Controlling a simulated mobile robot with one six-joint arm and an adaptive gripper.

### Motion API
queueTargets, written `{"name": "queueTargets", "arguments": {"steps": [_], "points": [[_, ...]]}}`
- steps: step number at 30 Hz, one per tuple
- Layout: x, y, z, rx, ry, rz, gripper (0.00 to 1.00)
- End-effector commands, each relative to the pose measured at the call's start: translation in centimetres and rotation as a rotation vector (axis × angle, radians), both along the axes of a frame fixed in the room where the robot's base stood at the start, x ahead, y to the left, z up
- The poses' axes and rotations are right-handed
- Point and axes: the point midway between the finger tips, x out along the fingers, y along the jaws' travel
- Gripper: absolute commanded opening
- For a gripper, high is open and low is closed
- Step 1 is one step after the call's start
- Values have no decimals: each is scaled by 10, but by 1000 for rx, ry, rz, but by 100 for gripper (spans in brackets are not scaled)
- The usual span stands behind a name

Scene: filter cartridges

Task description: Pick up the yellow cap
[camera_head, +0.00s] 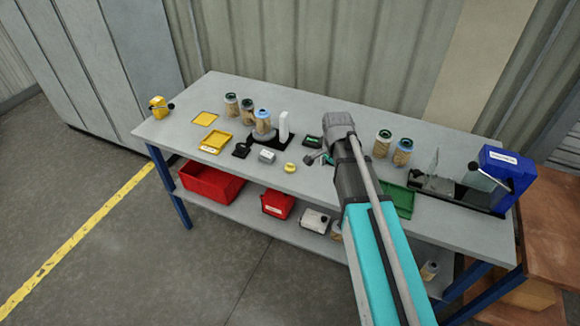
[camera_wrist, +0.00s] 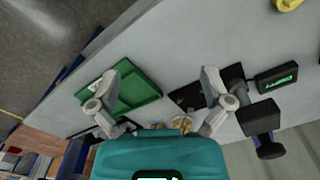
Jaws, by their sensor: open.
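The yellow cap (camera_head: 290,168) lies on the grey workbench near its front edge, left of my arm in the head view. A yellow piece that appears to be this cap (camera_wrist: 288,5) is cut off at the top right of the wrist view. My gripper (camera_wrist: 161,80) is open, with its two grey fingers spread and nothing between them. In the head view my gripper (camera_head: 318,159) is a short way right of the cap, partly hidden by my arm.
A black box with a green display (camera_head: 312,142) stands behind my gripper. Bare bench surface surrounds the cap.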

Motion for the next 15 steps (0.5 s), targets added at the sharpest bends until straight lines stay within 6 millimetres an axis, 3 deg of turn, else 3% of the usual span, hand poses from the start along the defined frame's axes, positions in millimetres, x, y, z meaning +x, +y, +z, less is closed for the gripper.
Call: {"name": "queueTargets", "arguments": {"steps": [3, 15], "points": [[27, 22, 5, 0, 0, -148, 99], [89, 92, 15, 0, 0, -661, 99]]}}
